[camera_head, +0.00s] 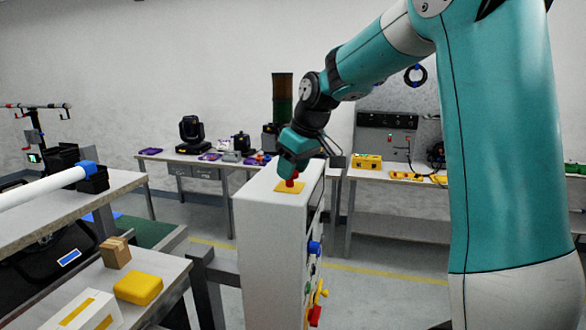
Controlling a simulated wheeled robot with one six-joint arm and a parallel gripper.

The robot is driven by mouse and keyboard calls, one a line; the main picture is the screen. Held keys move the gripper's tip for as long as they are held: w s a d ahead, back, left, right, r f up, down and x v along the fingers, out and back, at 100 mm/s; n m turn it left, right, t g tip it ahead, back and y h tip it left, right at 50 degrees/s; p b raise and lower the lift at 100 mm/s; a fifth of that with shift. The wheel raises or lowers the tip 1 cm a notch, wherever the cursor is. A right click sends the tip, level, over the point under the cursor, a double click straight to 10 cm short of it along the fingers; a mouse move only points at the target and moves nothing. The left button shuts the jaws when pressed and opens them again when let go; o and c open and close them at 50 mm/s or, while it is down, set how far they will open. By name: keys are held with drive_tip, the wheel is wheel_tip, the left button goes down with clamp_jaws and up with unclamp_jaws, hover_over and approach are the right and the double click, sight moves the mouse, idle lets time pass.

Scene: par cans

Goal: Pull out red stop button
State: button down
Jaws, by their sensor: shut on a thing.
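The red stop button (291,180) stands on a yellow plate (289,187) on top of a white cabinet (262,225). My gripper (290,174) points down over the button and is shut on it. The gripper body hides the upper part of the button. I cannot tell how far the button stands out from the plate.
Coloured knobs and levers (316,305) stick out of the cabinet's right side. A workbench (150,265) with a yellow box (138,289) and a small cardboard box (115,253) is at left. Tables with equipment stand behind, and floor at right of the cabinet is clear.

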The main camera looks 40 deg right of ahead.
drive_tip(key=c, duration=0.6)
unclamp_jaws()
drive_tip(key=shift+r, duration=0.25)
drive_tip(key=v, duration=1.7)
drive_tip(key=shift+r, duration=0.2)
drive_tip(key=shift+s+f, duration=0.1)
drive_tip(key=s+a+f+n+g+y+b, duration=0.1)
drive_tip(key=s+a+f+b, duration=0.1)
drive_tip(key=s+a+f, duration=0.2)
drive_tip(key=s+a+f+n+g+y+b, duration=0.1)
drive_tip(key=s+a+f+b, duration=0.2)
drive_tip(key=a+f, duration=0.8)
drive_tip(key=s+a+f+n+g+y+b, duration=0.1)
drive_tip(key=s+a+f+b, duration=0.2)
drive_tip(key=s+a+f, duration=0.3)
wheel_tip(320, 180, down, 2)
drive_tip(key=a, duration=0.2)
drive_tip(key=shift+s+a, duration=0.25)
drive_tip(key=shift+a, duration=0.1)
drive_tip(key=shift+n+g, duration=0.5)
drive_tip(key=shift+g, duration=0.1)
drive_tip(key=s+f, duration=0.2)
drive_tip(key=s+a+f+b, duration=0.1)
drive_tip(key=s+f, duration=0.1)
drive_tip(key=s, duration=0.1)
drive_tip(key=s+a+f, duration=0.1)
drive_tip(key=s+f, duration=0.2)
drive_tip(key=shift+f+b, duration=0.1)
drive_tip(key=shift+b, duration=0.2)
drive_tip(key=shift+c, duration=0.2)
